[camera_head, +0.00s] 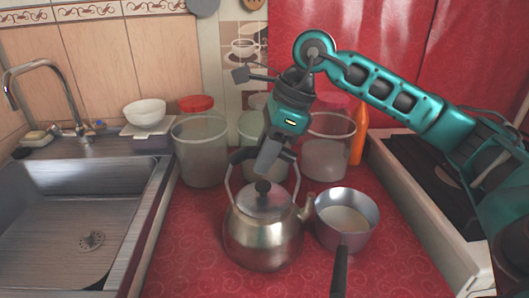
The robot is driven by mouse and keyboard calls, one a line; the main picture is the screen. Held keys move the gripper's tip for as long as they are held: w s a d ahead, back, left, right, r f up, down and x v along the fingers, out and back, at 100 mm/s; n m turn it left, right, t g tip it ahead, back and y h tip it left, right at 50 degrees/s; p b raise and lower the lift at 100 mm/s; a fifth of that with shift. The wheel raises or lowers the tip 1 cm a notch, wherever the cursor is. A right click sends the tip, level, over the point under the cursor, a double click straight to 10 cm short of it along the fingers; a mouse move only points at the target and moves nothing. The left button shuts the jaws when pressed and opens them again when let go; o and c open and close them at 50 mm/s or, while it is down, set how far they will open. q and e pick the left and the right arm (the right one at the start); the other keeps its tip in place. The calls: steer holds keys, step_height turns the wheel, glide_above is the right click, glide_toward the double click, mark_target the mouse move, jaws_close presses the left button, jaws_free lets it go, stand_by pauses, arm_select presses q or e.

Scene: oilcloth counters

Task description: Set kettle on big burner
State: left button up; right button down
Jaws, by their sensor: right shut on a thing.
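The kettle (262,238) is a round metal one with a black lid knob and an arched handle, its spout pointing right. It stands upright at the red counter, and I cannot tell whether it is slightly raised. My right gripper (266,158) comes down from above and is shut on the top of the kettle's handle. The white stove (413,215) is at the right edge. Its dark top (425,170) shows partly, and my right arm covers much of it. I cannot make out the big burner clearly. My left gripper is out of view.
A saucepan (346,238) stands close to the right of the kettle, its dark handle toward the front. Several clear containers (200,155) and an orange bottle (359,135) stand behind. A metal sink (75,215) is left. The red counter (195,260) is bare at front left.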

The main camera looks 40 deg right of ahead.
steer(key=c, duration=0.8)
jaws_free()
steer(key=shift+c, duration=0.2)
